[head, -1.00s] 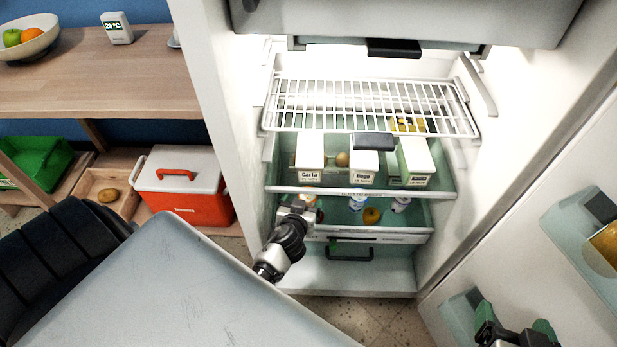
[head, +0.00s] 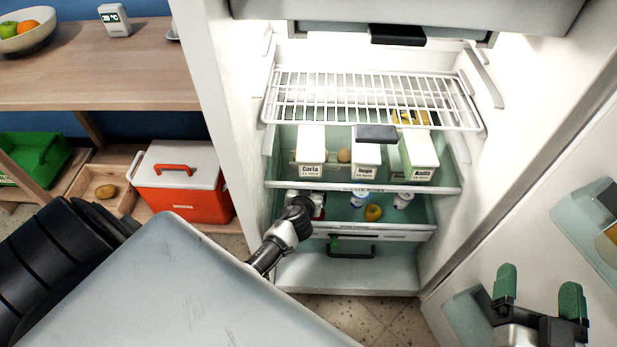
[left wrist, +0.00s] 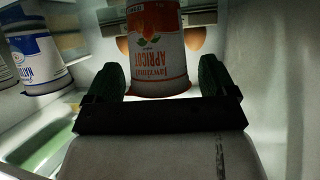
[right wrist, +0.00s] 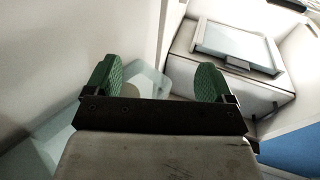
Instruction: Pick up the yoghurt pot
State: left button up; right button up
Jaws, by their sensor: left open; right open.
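In the left wrist view a white and orange-red pot labelled "apricot" (left wrist: 158,45) stands between the fingers of my open left gripper (left wrist: 158,82); I cannot tell whether they touch it. In the head view my left gripper (head: 304,203) reaches into the left end of the lower fridge drawer, and a bit of red beside it looks like this pot, mostly hidden. A white and blue pot (left wrist: 36,62) is to the left in the left wrist view. The head view shows two white-blue pots (head: 358,198) (head: 403,199). My right gripper (head: 538,292) is open and empty near the fridge door.
A yellow-orange fruit (head: 373,212) lies between the two white-blue pots. Above are an upper drawer with labelled cartons (head: 311,150) and a wire shelf (head: 370,95). The fridge side wall (head: 225,110) is close on the left. The open door (head: 520,220) stands at right.

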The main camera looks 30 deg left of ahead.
pick_arm(q)
jog(key=c, duration=1)
jog(key=shift+r, duration=0.1)
